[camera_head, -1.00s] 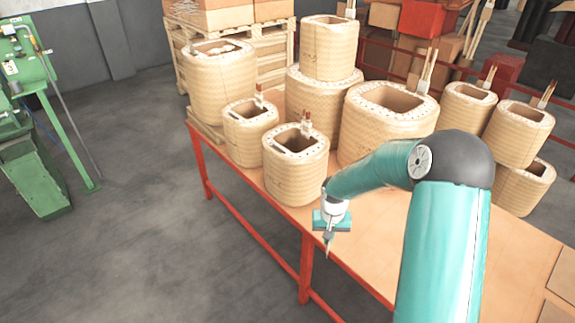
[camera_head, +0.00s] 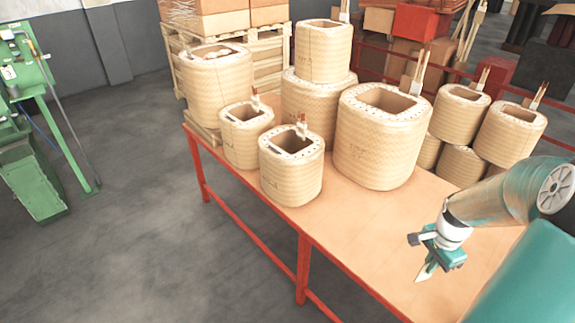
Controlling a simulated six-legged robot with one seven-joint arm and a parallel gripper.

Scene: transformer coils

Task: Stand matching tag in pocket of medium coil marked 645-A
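Several tan woven coils stand on the table; their markings are too small to read, so I cannot tell which is 645-A. Two smaller coils are at the front left, one nearer (camera_head: 291,178) and one behind it (camera_head: 243,143). A large coil (camera_head: 380,150) stands right of them. Coils of in-between size are stacked at the back (camera_head: 322,52) and right (camera_head: 460,112). My gripper (camera_head: 427,270) hangs over the bare table, right of and apart from the coils. A small pale pointed piece shows at its tip; I cannot tell whether it is a tag or the fingers.
The red-framed table (camera_head: 345,225) is bare in front of the large coil. Upright leads (camera_head: 417,72) rise from coil tops. A pallet (camera_head: 262,55) with boxes stands behind. Green machinery (camera_head: 30,150) is at the far left, with open floor between.

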